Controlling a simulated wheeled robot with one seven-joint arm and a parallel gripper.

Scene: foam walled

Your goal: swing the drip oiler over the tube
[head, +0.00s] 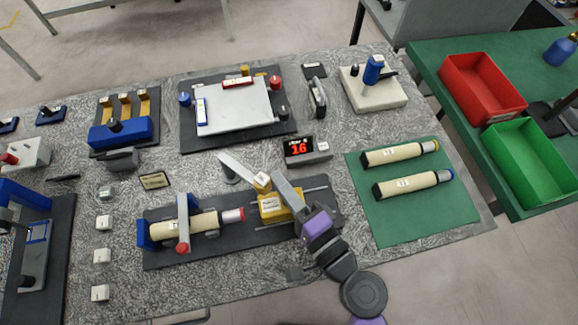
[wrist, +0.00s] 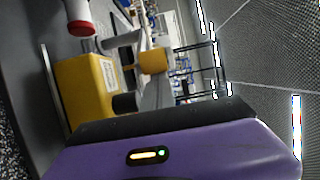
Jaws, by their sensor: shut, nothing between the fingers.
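A cream tube (head: 190,224) lies in a blue-ended fixture at the front of the table, its red-and-grey end pointing right; that red end (wrist: 80,27) shows at the top left of the wrist view. What looks like the drip oiler is a pale swing arm (head: 241,168) on a dark post behind the fixture, with a small yellow head (head: 262,182); the yellow head (wrist: 153,61) also shows in the wrist view. The head is right of the tube, near the labelled yellow block (head: 272,208). My gripper (head: 278,178) is shut and empty, just right of the yellow head. Contact cannot be told.
A lever with a red knob (head: 182,248) crosses the tube. A display reading 16 (head: 299,149) stands behind my gripper. Two more tubes lie on a green mat (head: 395,226) at right. Red (head: 482,98) and green bins (head: 530,170) are on the side table.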

